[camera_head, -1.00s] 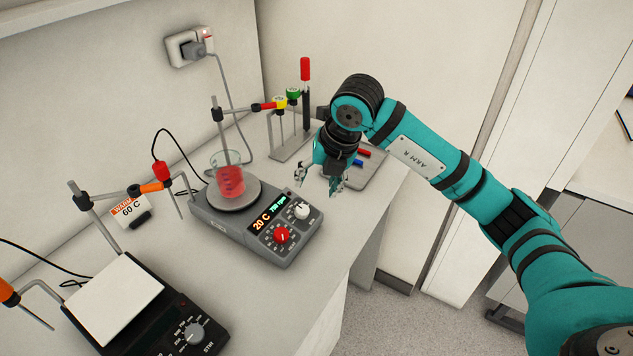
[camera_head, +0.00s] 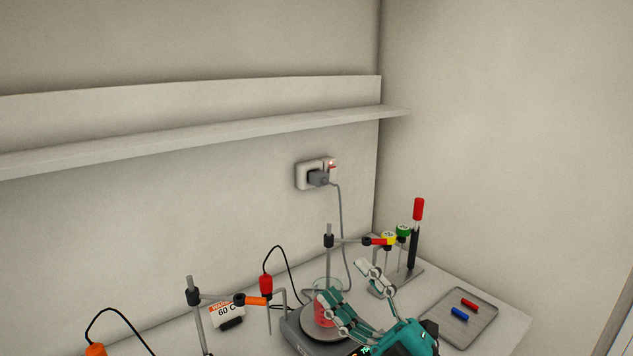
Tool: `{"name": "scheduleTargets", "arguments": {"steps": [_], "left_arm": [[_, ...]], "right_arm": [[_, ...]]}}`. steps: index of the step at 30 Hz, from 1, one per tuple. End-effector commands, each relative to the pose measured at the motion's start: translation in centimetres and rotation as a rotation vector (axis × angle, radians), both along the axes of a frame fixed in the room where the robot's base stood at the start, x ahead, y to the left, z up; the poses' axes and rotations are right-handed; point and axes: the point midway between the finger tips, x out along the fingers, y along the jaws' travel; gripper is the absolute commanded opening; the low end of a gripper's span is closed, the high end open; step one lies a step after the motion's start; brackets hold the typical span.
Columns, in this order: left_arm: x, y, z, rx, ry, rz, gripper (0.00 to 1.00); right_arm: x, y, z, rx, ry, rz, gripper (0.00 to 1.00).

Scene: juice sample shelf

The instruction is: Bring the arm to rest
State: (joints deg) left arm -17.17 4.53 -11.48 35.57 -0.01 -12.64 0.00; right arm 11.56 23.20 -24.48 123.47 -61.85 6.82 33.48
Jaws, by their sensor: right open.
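My right gripper (camera_head: 346,282) shows at the bottom of the head view, right of centre. It is teal with pale fingertips, and its fingers point up and left. They are spread open with nothing visible held between them. The gripper overlaps the beaker of red liquid (camera_head: 325,318) and the hot plate (camera_head: 301,331) in the picture. I cannot tell how far it is from them. Most of my right arm is outside the picture. My left gripper is not in view.
A stand with coloured-handled tools (camera_head: 415,248) is behind and right of the gripper. A grey tray (camera_head: 482,325) with a red and a blue piece lies further right. Clamp stands and cables are at left. A wall shelf (camera_head: 200,137) runs above the bench.

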Motion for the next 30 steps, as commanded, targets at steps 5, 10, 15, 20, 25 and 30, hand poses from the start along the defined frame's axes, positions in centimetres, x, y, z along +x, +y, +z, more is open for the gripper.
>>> {"name": "scheduleTargets", "arguments": {"steps": [5,10,15,20,25,30], "left_arm": [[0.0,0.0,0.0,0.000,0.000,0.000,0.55],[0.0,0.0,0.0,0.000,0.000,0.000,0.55],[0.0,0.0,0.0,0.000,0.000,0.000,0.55],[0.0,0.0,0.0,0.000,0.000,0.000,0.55],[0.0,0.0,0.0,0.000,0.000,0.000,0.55],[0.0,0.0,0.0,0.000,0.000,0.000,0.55]], "right_arm": [[2.4,-10.0,-7.2,0.354,0.436,-0.389,0.55],[-0.5,-15.6,-18.4,0.469,0.899,-0.669,0.55],[-7.1,-17.3,-27.7,0.457,1.321,-0.825,0.55],[-12.8,-17.0,-32.3,0.407,1.595,-0.880,0.55],[-18.3,-16.3,-35.1,0.341,1.825,-0.896,0.55],[-23.5,-15.4,-36.7,0.266,2.028,-0.885,0.55]]}}
